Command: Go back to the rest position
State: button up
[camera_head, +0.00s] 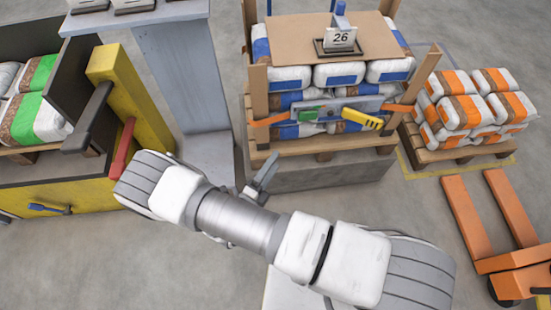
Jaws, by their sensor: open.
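My gripper (263,179) shows only in part, as grey fingers sticking out past my white and grey arm near the middle of the camera_head view. It looks open, and I see nothing between its fingers. The rest of it is hidden behind my arm, which crosses the lower middle of the view. The gripper appears in front of the grey block under the middle pallet; I cannot tell the exact gap.
A yellow machine frame (135,95) with a dark lever (88,120) and red handle (123,148) stands left. A grey column (170,75) is beside it. A bag stack with sign 26 (341,38) stands centre. Orange-banded bags (465,110) and an orange pallet jack (512,262) are right.

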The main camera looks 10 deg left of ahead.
dwell(0.4)
jog(key=w+d+r+m+g+h, duration=0.25)
jog(key=d+r+m+g, duration=0.2)
jog(key=r+m, duration=0.4)
jog(key=w+d+r+m+g+h, duration=0.1)
jog(key=d+r+m+g+h, duration=0.35)
jog(key=r+m, duration=0.35)
jog(key=s+d+r+m+g+y, duration=0.4)
jog(key=d+r+m+g+y, duration=0.35)
jog(key=r+m, duration=0.7)
jog(key=s+d+r+m+t+y, duration=0.25)
jog(key=s+r+m, duration=0.2)
jog(key=m, duration=0.45)
jog(key=s+d+r+m+t+y, duration=0.2)
jog(key=s+r+m+t+y, duration=0.15)
jog(key=r+m, duration=0.4)
notch_tip(320, 180, up, 18)
jog(key=m+p, duration=0.2)
jog(key=p, duration=1.7)
jog(key=shift+s+d, duration=0.15)
